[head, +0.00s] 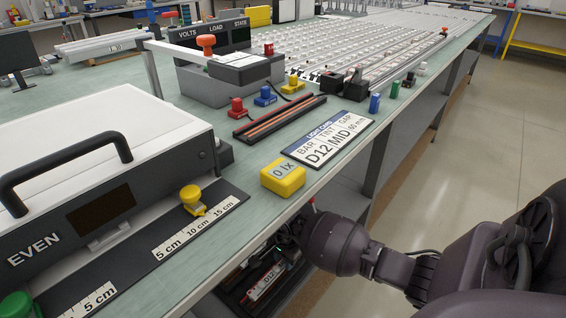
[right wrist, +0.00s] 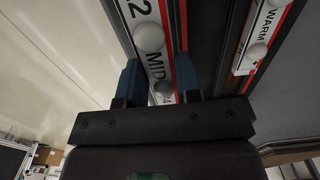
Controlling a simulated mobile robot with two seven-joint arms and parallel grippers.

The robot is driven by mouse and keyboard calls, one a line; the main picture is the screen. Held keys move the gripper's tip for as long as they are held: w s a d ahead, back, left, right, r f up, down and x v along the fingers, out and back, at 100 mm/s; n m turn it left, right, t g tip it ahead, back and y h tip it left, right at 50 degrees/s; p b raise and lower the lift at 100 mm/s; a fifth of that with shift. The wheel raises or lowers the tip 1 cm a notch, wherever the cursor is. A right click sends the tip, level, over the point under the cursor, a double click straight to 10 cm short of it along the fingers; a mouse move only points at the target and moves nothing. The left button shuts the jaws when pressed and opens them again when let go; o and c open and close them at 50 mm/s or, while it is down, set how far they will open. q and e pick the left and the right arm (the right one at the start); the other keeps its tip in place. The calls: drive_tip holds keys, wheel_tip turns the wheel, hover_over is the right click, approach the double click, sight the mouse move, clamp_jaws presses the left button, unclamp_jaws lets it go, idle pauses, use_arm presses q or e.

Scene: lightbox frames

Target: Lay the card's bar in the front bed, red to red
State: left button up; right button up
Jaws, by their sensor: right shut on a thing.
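The light card (head: 328,142) lies on the bench near its front edge and reads D12, MID, 60 mm. My right gripper (right wrist: 158,78) is below the bench edge, its blue fingers on both sides of a white bar (right wrist: 150,38) with round domes, a red edge and print ending in "2", then "MID". It is shut on this bar. In the head view a bar marked D12 (head: 268,283) shows in the dark rack below the bench; the gripper's fingers are hidden there. A dark two-groove tray (head: 280,118) with orange-red strips lies behind the card; whether it is the front bed is unclear.
Another bar marked WARM (right wrist: 264,28) lies close to the right of the held one. A yellow 0 lx block (head: 283,177) sits at the bench edge, above the right arm. The EVEN box (head: 105,190) fills the left. Long rows of rails (head: 370,40) stretch behind.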

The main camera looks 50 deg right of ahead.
sight(284, 265)
wheel_tip(284, 265, down, 3)
drive_tip(key=shift+a+b, duration=0.1)
drive_tip(key=shift+b, duration=0.45)
drive_tip(key=shift+f, duration=0.35)
drive_tip(key=shift+w, duration=0.15)
drive_tip(key=shift+r, duration=0.15)
use_arm(q)
drive_tip(key=shift+f, duration=0.15)
drive_tip(key=shift+f, duration=0.1)
